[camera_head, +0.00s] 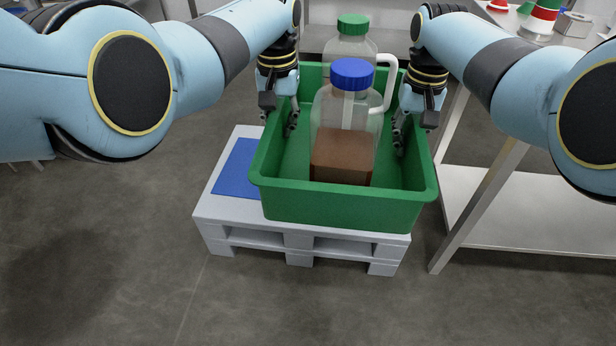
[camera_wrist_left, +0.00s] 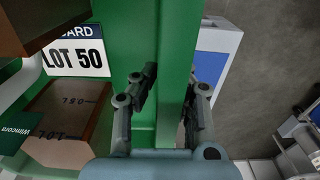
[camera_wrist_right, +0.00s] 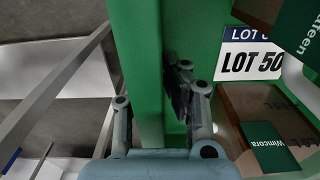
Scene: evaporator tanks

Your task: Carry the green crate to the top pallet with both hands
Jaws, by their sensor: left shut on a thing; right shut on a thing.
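The green crate (camera_head: 330,207) is in the middle of the head view, over the right part of a light grey pallet (camera_head: 226,207). I cannot tell whether it touches the pallet. In it stand a jug with a blue cap (camera_head: 342,158) and brown contents, and a jug with a green cap (camera_head: 350,42) behind it. My left gripper (camera_head: 279,122) is shut on the crate's left wall, one finger on each side, as the left wrist view (camera_wrist_left: 165,95) shows. My right gripper (camera_head: 411,132) is shut on the right wall, also seen in the right wrist view (camera_wrist_right: 158,92).
A blue patch (camera_head: 236,170) lies on the pallet left of the crate. A metal table (camera_head: 535,75) with a lower shelf (camera_head: 520,215) stands close to the right, its leg near the crate. Grey floor (camera_head: 110,260) is free at the front and left.

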